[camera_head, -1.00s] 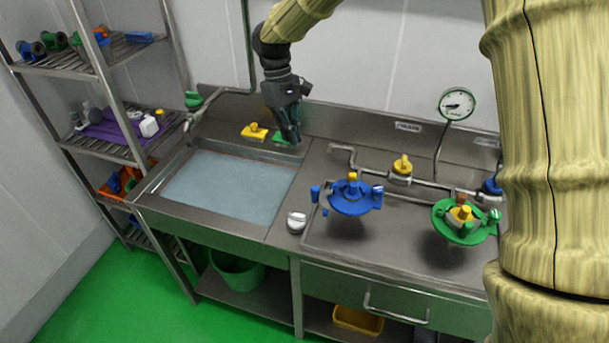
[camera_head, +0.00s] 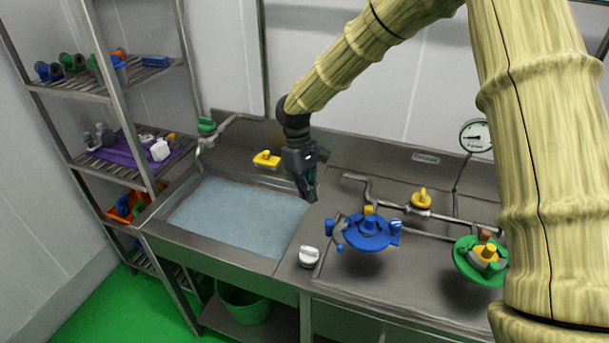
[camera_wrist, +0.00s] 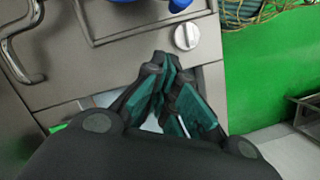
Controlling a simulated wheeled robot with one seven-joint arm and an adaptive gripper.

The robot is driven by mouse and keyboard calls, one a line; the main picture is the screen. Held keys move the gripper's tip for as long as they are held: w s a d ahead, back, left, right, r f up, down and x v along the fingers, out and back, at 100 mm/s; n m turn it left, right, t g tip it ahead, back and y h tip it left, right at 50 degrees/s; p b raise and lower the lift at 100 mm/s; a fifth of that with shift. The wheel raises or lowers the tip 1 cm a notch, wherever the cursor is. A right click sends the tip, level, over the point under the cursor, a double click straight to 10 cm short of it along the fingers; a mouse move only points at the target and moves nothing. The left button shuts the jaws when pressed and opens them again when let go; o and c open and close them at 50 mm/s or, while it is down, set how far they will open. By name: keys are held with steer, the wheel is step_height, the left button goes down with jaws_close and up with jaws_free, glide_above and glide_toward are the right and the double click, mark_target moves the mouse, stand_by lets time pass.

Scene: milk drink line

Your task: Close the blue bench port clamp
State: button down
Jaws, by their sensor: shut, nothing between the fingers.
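The blue bench port clamp (camera_head: 368,233) sits on the right part of the steel bench, with a round blue body, a yellow knob on top and blue lugs on its sides. Whether its lugs are fastened is too small to tell. A blue part (camera_wrist: 178,4) shows at the top edge of the wrist view. My gripper (camera_head: 310,197) is above the bench between the sink and the blue clamp, to the clamp's left and apart from it. Its fingers are shut and empty, pointing down; the fingertips (camera_wrist: 163,62) also show in the wrist view.
A green port clamp (camera_head: 470,270) sits right of the blue one. A white knob (camera_head: 309,257) is at the bench front. A pipe with a yellow valve (camera_head: 421,199) runs behind. The sink (camera_head: 180,246) holds water at left. A shelf rack (camera_head: 128,165) stands beyond it.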

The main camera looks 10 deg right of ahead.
mark_target(336, 229)
steer(key=s+f+p, duration=0.1)
steer(key=s+d+f, duration=0.1)
steer(key=s, duration=0.1)
steer(key=s+d+p, duration=0.1)
steer(key=shift+s+f+p, duration=0.15)
steer(key=shift+f+p, duration=0.2)
steer(key=shift+f, duration=0.05)
